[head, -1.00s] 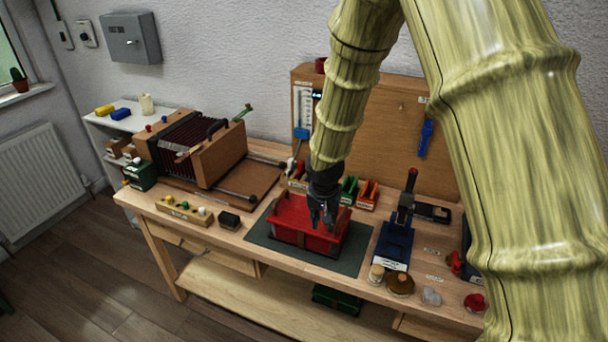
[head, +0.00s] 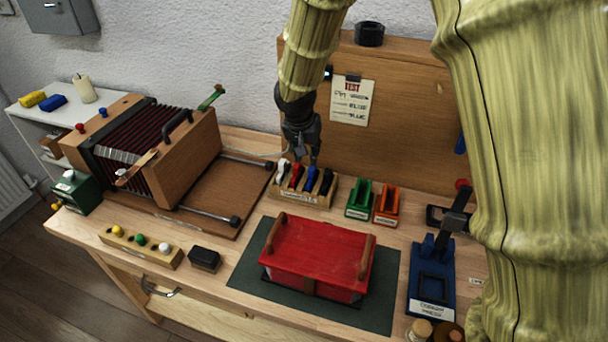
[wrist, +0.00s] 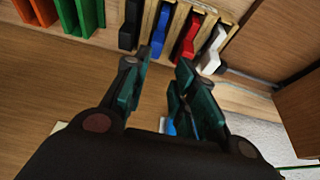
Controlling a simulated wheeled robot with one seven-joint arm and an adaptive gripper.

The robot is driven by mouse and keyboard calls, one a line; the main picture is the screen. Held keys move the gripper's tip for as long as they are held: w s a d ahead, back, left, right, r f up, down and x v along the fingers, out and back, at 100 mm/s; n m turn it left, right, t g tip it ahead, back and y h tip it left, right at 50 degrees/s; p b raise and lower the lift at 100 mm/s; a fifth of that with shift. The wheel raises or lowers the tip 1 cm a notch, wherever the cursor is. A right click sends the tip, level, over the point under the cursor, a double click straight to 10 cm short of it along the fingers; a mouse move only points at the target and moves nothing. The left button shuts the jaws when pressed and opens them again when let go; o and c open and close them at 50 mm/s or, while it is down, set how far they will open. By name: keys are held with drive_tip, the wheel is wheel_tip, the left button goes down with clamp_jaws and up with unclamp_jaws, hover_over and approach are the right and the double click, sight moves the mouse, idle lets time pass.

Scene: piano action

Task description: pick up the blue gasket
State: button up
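The blue gasket (head: 310,180) stands in a small wooden rack (head: 318,203), between a red gasket (head: 295,175) and a black one (head: 326,183). In the wrist view the blue gasket (wrist: 160,27) stands upright in its slot, ahead of the fingertips. My gripper (head: 307,158) is just above the rack in the head view. In the wrist view my gripper (wrist: 158,68) has its two fingers apart, with nothing held between them. The fingers look short of the gasket, not touching it.
A white gasket (head: 283,168) fills the rack's left end. Green (head: 359,200) and orange (head: 387,206) holders stand to its right. A red box (head: 318,255) sits on a dark mat in front. An accordion (head: 160,160) is at left, a blue press (head: 432,280) at right.

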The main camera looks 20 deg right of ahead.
sight(313, 170)
drive_tip(key=shift+s+d+f+p, duration=0.2)
drive_tip(key=shift+s+f+p, duration=0.15)
drive_tip(key=shift+f, duration=0.4)
drive_tip(key=shift+s+f, duration=0.15)
drive_tip(key=shift+s, duration=0.65)
drive_tip(key=w+f, duration=0.2)
drive_tip(key=w+f+p, duration=0.1)
drive_tip(key=f, duration=0.1)
drive_tip(key=shift+w+d, duration=0.2)
drive_tip(key=shift+d, duration=0.15)
drive_tip(key=shift+s+d+f+p, duration=0.1)
drive_tip(key=shift+d+f+p, duration=0.2)
drive_tip(key=shift+f, duration=0.25)
drive_tip(key=shift+s+d+f, duration=0.15)
drive_tip(key=shift+s, duration=0.3)
drive_tip(key=shift+w+f, duration=0.65)
drive_tip(key=shift+f, duration=0.1)
drive_tip(key=shift+s+r, duration=0.15)
clamp_jaws()
